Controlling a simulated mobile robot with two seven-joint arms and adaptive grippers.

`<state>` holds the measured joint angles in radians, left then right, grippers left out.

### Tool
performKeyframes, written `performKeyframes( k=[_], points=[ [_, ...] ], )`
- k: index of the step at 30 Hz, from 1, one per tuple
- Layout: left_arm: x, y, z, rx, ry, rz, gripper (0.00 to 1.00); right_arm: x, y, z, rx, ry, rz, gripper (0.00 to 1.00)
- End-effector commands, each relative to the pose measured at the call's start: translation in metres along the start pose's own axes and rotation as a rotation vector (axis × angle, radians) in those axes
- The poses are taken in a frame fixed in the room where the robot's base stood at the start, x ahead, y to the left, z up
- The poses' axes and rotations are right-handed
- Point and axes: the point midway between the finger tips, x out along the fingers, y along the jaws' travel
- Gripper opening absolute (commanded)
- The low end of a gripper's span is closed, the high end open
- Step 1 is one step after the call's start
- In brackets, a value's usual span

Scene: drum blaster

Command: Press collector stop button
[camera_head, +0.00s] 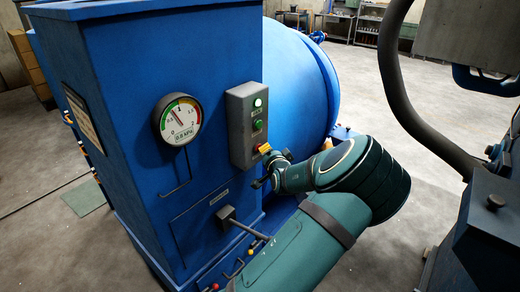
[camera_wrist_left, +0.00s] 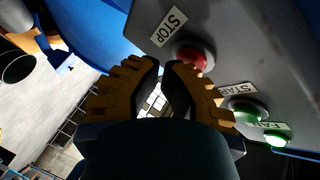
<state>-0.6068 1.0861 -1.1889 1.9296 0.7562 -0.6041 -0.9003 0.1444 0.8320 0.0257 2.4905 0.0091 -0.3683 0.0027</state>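The collector's grey control box (camera_head: 246,125) is on the blue machine's side, with a white lamp (camera_head: 258,102) and a green button (camera_head: 258,124). In the left wrist view, the red stop button (camera_wrist_left: 193,55) sits beside a STOP label (camera_wrist_left: 169,26). In the head view my fingers hide the stop button. My left gripper (camera_head: 264,149) is at the box's lower end. In the wrist view the gripper (camera_wrist_left: 163,66) has yellow-backed fingers with a narrow gap between them, and holds nothing. The right fingertip is close to the button; I cannot tell whether they touch. My right gripper is out of view.
A green START button (camera_wrist_left: 246,111) and a lit green lamp (camera_wrist_left: 275,138) are beyond the stop button. A pressure gauge (camera_head: 179,119) and a lever (camera_head: 238,222) are on the blue cabinet (camera_head: 150,60). Dark machinery (camera_head: 490,225) stands at right, with open floor (camera_head: 440,125) between.

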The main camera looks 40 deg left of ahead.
Motion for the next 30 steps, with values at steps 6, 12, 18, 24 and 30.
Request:
performKeyframes(
  k=[6, 12, 18, 24, 30],
  points=[
    [0.002, -0.001, 0.001, -0.001, -0.001, -0.001, 0.0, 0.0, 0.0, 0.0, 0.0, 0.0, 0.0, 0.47],
    [0.002, -0.001, 0.002, 0.0, -0.002, -0.001, 0.0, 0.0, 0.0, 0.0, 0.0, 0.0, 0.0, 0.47],
    [-0.002, 0.0, 0.0, 0.001, -0.001, 0.0, 0.0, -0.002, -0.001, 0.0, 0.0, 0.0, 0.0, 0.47],
    [-0.01, 0.004, -0.004, 0.001, -0.002, 0.0, 0.0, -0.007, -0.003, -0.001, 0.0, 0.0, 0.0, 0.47],
    [-0.013, 0.006, -0.006, 0.0, -0.001, -0.001, 0.0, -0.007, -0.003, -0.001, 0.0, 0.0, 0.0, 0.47]
  ],
)
